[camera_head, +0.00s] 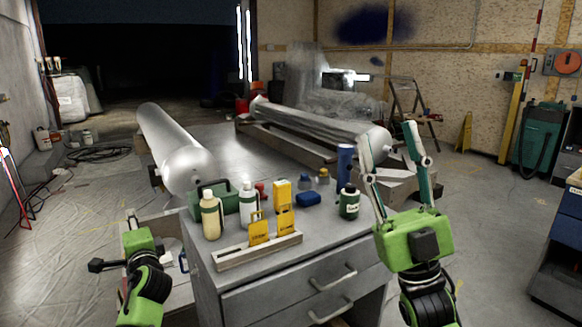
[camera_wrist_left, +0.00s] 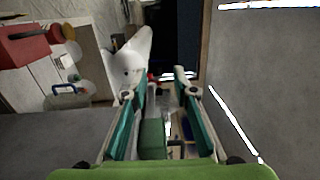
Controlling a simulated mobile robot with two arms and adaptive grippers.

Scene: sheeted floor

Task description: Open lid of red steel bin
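A red box-like thing (camera_wrist_left: 28,50) lies at the upper left of the left wrist view, cut off by the picture edge. I cannot tell whether it is the red steel bin, and no lid on it can be made out. My left gripper (camera_wrist_left: 158,86) is open, its two fingers apart, and the red thing lies off to their left. In the head view only the green body of the left gripper shows clearly, at the lower left beside the workbench. My right gripper (camera_head: 388,138) is open and empty, fingers pointing up, at the bench's right side.
The grey workbench (camera_head: 262,285) with drawers stands in front of me. Open floor (camera_head: 465,225) shows at right.

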